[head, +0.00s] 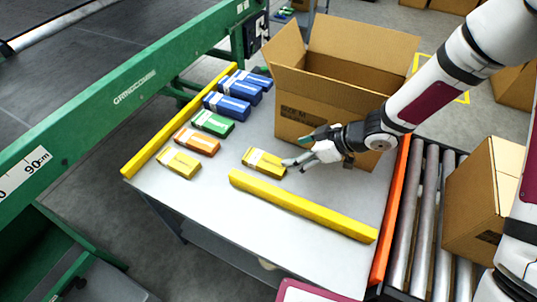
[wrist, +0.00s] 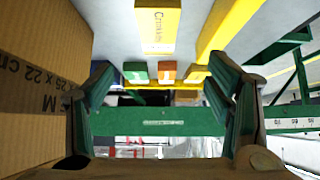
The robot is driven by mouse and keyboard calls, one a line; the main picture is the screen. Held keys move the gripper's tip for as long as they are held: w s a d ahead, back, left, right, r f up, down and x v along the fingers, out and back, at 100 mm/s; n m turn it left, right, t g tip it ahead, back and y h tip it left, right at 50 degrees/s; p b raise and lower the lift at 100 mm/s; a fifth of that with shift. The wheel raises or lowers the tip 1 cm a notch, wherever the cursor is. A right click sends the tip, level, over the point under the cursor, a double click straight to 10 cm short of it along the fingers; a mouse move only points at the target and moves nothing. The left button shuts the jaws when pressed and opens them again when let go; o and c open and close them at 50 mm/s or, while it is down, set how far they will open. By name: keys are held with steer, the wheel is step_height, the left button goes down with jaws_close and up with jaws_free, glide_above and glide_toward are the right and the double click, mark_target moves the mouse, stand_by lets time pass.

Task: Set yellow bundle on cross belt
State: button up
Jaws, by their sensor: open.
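One yellow bundle (head: 263,162) with a pale band lies on the grey table, apart from the row of bundles. It also shows at the top of the wrist view (wrist: 157,25). A second yellow bundle (head: 179,163) lies at the near end of the row. My gripper (head: 297,161) is open and empty, just right of the first yellow bundle in the head view; I cannot tell if it touches. Both fingers also show in the wrist view (wrist: 161,85). A dark belt (head: 95,60) runs behind a green rail at left; I cannot tell if it is the cross belt.
Orange (head: 197,141), green (head: 213,123) and blue bundles (head: 227,105) fill the row. Yellow bars (head: 300,206) edge the table. An open cardboard box (head: 318,128) stands close behind my gripper. A roller conveyor (head: 421,200) lies at right. The table's front is clear.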

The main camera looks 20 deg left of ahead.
mark_target(265, 160)
steer(key=b+x, duration=0.1)
steer(key=x, duration=0.5)
steer(key=b+x, duration=0.1)
steer(key=x, duration=0.6)
steer(key=shift+w+f+b, duration=0.25)
steer(key=shift+b, duration=0.15)
steer(key=c, duration=1.4)
steer(key=shift+r, duration=0.1)
